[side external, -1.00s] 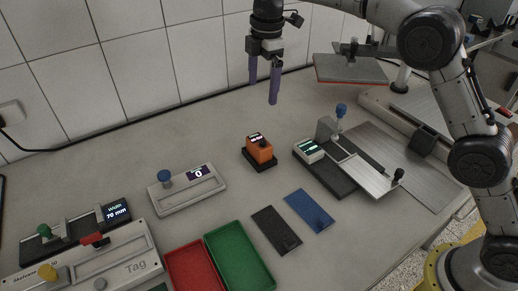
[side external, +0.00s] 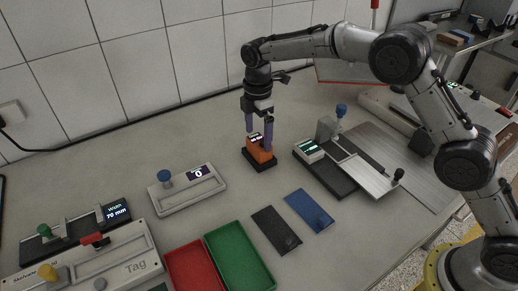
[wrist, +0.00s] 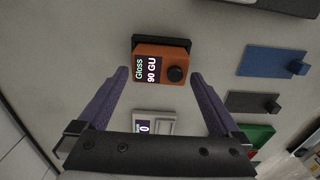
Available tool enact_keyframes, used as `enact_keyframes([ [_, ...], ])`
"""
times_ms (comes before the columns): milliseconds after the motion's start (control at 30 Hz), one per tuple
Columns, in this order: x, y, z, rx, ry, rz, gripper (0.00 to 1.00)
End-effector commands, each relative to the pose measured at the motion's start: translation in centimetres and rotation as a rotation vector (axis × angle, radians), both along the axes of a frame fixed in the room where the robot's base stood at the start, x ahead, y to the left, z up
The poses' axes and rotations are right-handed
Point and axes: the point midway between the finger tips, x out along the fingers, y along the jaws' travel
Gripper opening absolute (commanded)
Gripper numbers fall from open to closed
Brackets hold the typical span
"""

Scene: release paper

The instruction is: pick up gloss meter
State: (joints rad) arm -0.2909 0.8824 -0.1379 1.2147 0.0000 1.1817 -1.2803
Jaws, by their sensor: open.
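The gloss meter (side external: 261,152) is an orange box on a black base, standing on the grey table. In the wrist view the gloss meter (wrist: 159,66) shows a label reading "Gloss 90 GU" and a black knob. My gripper (side external: 258,145) has its two purple fingers pointing down at the gloss meter, one on each side as seen from outside. In the wrist view my gripper (wrist: 159,75) is open, and the meter lies ahead between the lines of the fingertips. I cannot tell whether the fingers touch it.
A device with a metal plate (side external: 345,165) stands close on the right. A grey device with a blue knob (side external: 188,190) is on the left. Black (side external: 276,230) and blue (side external: 309,210) plates, and green (side external: 239,255) and red (side external: 195,268) trays, lie in front.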

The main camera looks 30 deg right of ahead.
Motion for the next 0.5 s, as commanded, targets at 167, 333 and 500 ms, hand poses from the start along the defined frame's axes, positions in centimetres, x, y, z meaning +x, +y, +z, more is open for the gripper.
enact_keyframes([
  [167, 0.0, -0.3, -2.7, -0.001, 0.003, 0.000, 1.00],
  [333, 0.0, -0.3, -3.7, 0.000, 0.000, 0.000, 1.00],
  [500, 0.0, -0.3, -3.7, 0.000, 0.000, 0.000, 1.00],
])
